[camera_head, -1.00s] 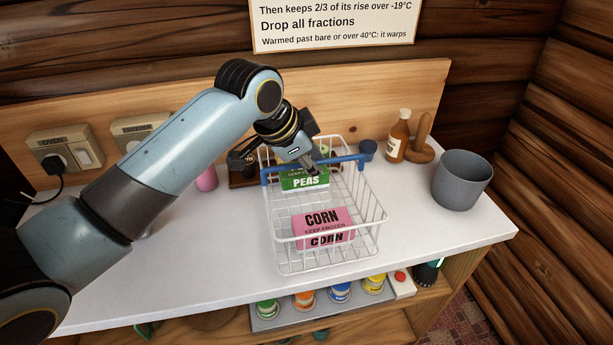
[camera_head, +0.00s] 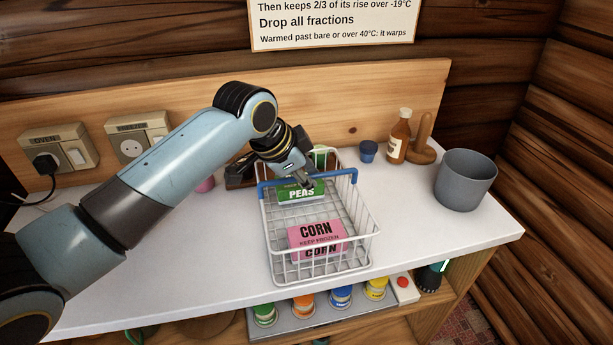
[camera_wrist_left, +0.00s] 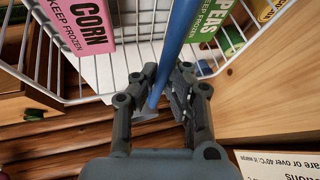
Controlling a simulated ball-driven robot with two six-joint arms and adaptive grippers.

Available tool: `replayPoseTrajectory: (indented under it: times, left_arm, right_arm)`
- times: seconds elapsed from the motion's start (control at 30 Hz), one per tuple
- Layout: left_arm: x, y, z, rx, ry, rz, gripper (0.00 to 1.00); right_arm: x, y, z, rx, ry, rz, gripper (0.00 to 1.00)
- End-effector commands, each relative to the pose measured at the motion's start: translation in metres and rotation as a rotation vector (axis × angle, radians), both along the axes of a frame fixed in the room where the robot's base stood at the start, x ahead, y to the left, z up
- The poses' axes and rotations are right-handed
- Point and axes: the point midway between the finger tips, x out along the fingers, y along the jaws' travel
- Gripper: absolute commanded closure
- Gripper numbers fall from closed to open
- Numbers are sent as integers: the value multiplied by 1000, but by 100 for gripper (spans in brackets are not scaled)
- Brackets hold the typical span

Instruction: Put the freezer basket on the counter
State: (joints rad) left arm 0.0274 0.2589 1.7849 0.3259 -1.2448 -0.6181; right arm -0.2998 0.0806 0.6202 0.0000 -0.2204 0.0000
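The white wire freezer basket (camera_head: 368,245) with a blue handle (camera_head: 335,175) is over the middle of the counter (camera_head: 440,240); its base looks on or just above the surface, I cannot tell which. Inside are a pink CORN box (camera_head: 316,232) and a green PEAS box (camera_head: 301,191). My left gripper (camera_head: 304,180) is at the handle. My right gripper is not in view.
A grey pot (camera_head: 465,180) stands right of the basket. A brown bottle (camera_head: 398,137), a wooden stand (camera_head: 424,145) and a blue-lidded jar (camera_head: 368,151) stand behind. Sockets (camera_head: 58,150) are on the back panel at left. A shelf below holds several coloured jars (camera_head: 341,296). The front right counter is clear.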

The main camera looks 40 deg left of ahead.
Motion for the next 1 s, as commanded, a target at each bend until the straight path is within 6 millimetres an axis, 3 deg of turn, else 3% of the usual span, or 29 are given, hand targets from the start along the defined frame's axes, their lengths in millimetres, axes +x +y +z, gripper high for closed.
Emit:
replayPoseTrajectory:
  times: [0.03, 0.2, 0.53, 1.0]
  left_arm:
    - [0, 0, 0, 0, 0, 0, 89]
    - [0, 0, 0, 1, 1, 0, 71]
    - [-2, 1, 5, 1, 1, -1, 71]
    - [-51, 10, 86, 6, -2, -2, 71]
  right_arm:
    - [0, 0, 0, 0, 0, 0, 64]
    - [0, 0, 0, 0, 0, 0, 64]
    - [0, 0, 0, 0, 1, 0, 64]
    - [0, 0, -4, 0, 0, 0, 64]
